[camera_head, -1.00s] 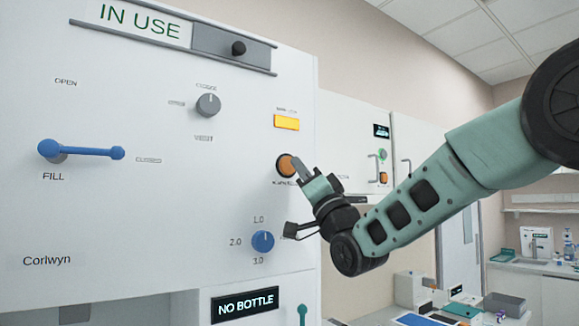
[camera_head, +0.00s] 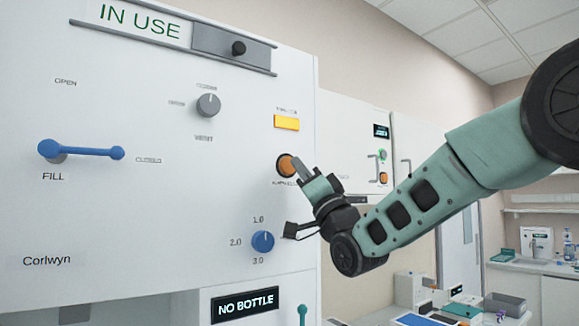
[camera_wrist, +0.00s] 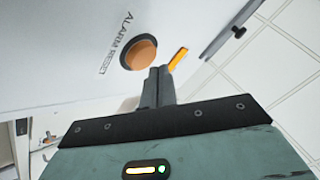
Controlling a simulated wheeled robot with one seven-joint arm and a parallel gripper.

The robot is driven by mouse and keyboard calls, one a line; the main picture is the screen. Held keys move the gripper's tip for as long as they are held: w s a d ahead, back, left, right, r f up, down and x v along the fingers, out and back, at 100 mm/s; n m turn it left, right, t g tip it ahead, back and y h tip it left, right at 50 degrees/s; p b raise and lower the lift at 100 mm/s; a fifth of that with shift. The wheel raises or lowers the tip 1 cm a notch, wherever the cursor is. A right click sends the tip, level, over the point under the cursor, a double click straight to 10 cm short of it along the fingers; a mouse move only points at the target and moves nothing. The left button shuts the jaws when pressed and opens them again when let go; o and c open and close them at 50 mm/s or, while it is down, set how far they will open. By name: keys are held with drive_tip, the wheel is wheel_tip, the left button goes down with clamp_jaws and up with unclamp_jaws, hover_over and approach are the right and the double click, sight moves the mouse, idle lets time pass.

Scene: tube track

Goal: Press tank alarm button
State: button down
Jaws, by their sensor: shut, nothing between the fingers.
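The alarm button (camera_head: 285,165) is a round orange button in a dark ring, on the right side of the white tank panel (camera_head: 150,220). In the wrist view the orange button (camera_wrist: 140,53) has the label "ALARM RESET" beside it. My gripper (camera_head: 296,163) is shut and empty, its fingertips right by the button's right edge in the head view. In the wrist view the closed fingertips (camera_wrist: 160,70) are just below and right of the button. I cannot tell whether they touch it.
A yellow lamp (camera_head: 286,123) sits above the button and a blue dial (camera_head: 262,242) below it. A grey knob (camera_head: 208,105) and a blue fill lever (camera_head: 82,151) are further left. A "NO BOTTLE" display (camera_head: 245,304) is at the bottom. Another white cabinet (camera_head: 345,130) stands behind.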

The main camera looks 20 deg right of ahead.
drive_tip(key=shift+w, duration=0.15)
idle(0.5)
drive_tip(key=shift+w+a+b, duration=0.1)
drive_tip(key=shift+w+b, duration=0.2)
drive_tip(key=shift+b, duration=0.2)
drive_tip(key=shift+w+a, duration=0.2)
drive_tip(key=shift+w, duration=0.25)
idle(0.6)
drive_tip(key=shift+s+b, duration=0.1)
drive_tip(key=shift+b, duration=0.25)
drive_tip(key=shift+s+d+b, duration=0.3)
drive_tip(key=shift+s+b, duration=0.45)
